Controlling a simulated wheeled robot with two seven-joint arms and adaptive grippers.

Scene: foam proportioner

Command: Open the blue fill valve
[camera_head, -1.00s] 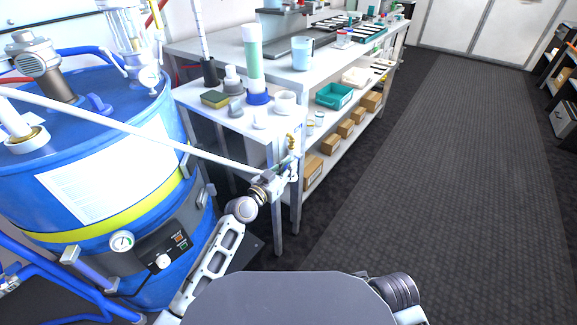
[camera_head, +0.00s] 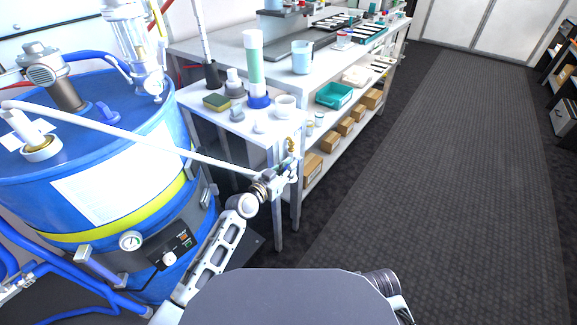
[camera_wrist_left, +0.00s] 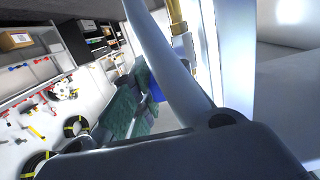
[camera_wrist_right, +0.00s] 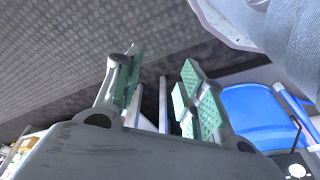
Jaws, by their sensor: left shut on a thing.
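My left gripper (camera_head: 277,180) is at the front corner of the white bench, beside a brass fitting (camera_head: 291,146). It is shut on a small blue part, which I take to be the blue fill valve's handle (camera_wrist_left: 155,88). In the left wrist view the handle shows beside the green finger pads and is mostly hidden. A white pipe (camera_head: 130,133) runs from the drum's left side to the gripper and crosses close in front of the left wrist camera. My right gripper (camera_wrist_right: 157,80) is open and empty, its green pads apart. The head view does not show its fingers.
The large blue drum (camera_head: 40,190) with a yellow band and gauge (camera_head: 131,240) stands at left. The bench (camera_head: 240,125) holds a cylinder (camera_head: 254,65), a sponge (camera_head: 216,102) and cups, with boxes (camera_head: 313,168) on its lower shelf. The floor (camera_head: 430,200) at right is clear.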

